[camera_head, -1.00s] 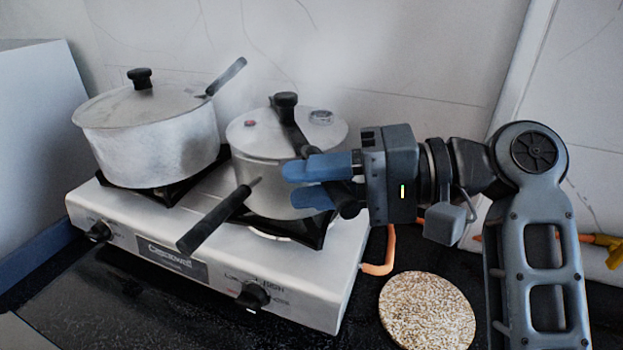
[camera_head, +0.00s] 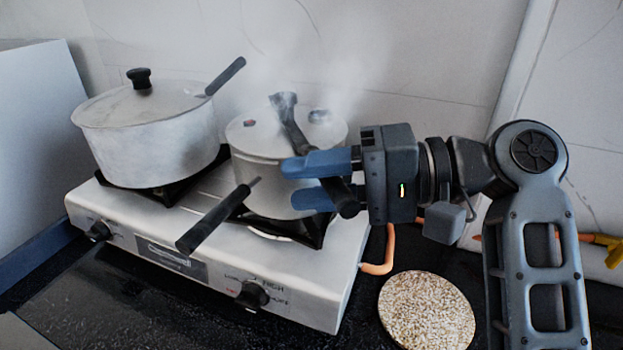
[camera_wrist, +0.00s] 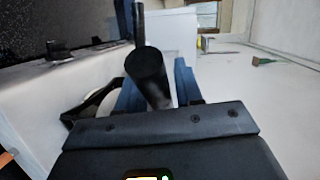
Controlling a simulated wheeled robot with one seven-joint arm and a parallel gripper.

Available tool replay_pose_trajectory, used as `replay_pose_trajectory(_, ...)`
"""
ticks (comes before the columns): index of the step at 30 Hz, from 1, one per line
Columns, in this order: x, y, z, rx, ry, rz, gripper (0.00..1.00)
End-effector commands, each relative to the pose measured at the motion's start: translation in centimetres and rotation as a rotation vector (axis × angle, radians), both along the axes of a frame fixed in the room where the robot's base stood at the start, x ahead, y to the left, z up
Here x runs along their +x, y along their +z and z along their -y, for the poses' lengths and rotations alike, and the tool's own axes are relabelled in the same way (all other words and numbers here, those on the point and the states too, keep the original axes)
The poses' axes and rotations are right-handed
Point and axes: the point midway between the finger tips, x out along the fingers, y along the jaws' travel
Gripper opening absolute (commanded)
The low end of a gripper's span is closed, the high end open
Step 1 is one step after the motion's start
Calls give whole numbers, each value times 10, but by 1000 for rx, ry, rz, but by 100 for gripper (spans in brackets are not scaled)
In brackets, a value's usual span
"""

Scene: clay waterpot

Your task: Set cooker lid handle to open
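The cooker (camera_head: 270,172) is a grey metal pot with a lid on the right burner. Its black lid handle (camera_head: 293,132) runs from the lid's middle toward the front right, and its end sticks out past the rim. The pot's own black handle (camera_head: 214,218) points to the front left. My gripper (camera_head: 302,182) reaches in from the right with its blue fingers on either side of the lid handle. In the wrist view the handle's round end (camera_wrist: 148,68) stands between the fingers, nearer the left one, with a gap to the right one. Contact cannot be told.
A larger lidded pot (camera_head: 150,140) stands on the left burner of the silver stove (camera_head: 318,293). A round cork-like mat (camera_head: 427,310) lies on the dark counter at right. An orange hose (camera_head: 378,268) is beside the stove. The white wall is close behind.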

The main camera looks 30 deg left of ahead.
Motion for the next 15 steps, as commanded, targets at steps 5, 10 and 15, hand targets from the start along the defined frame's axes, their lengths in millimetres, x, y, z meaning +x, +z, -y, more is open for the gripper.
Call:
replay_pose_trajectory(5, 0, 0, 0, 0, 0, 0, 48)
replay_pose_trajectory(10, 0, 0, 0, 0, 0, 0, 48)
replay_pose_trajectory(15, 6, 1, 11, -1, -2, 1, 48)
